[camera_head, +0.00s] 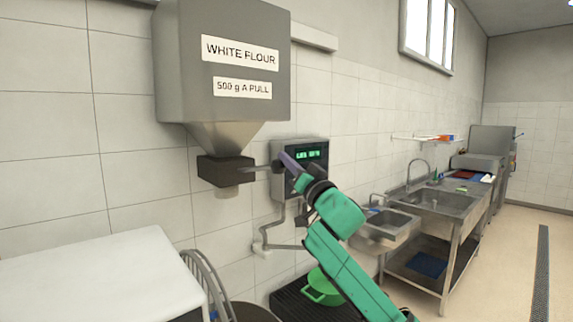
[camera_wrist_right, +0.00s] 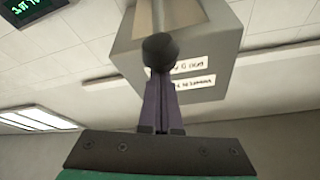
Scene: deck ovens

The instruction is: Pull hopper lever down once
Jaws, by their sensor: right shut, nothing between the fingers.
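The grey flour hopper (camera_head: 222,95) hangs on the tiled wall, labelled "WHITE FLOUR" and "500 g A PULL". Its dark outlet block (camera_head: 226,170) sits under the funnel. The hopper lever (camera_head: 257,169) sticks out to the right from this block, roughly level. Its dark round knob (camera_wrist_right: 160,48) shows in the right wrist view just beyond the fingertips. My right gripper (camera_head: 285,157) is shut and empty at the lever's end; its purple fingers (camera_wrist_right: 161,76) are together. I cannot tell whether they touch the knob. My left gripper is out of view.
A grey wall box with a green display (camera_head: 308,154) is right behind my right gripper. A white table (camera_head: 95,275) is at lower left. Steel sinks (camera_head: 440,201) stand to the right.

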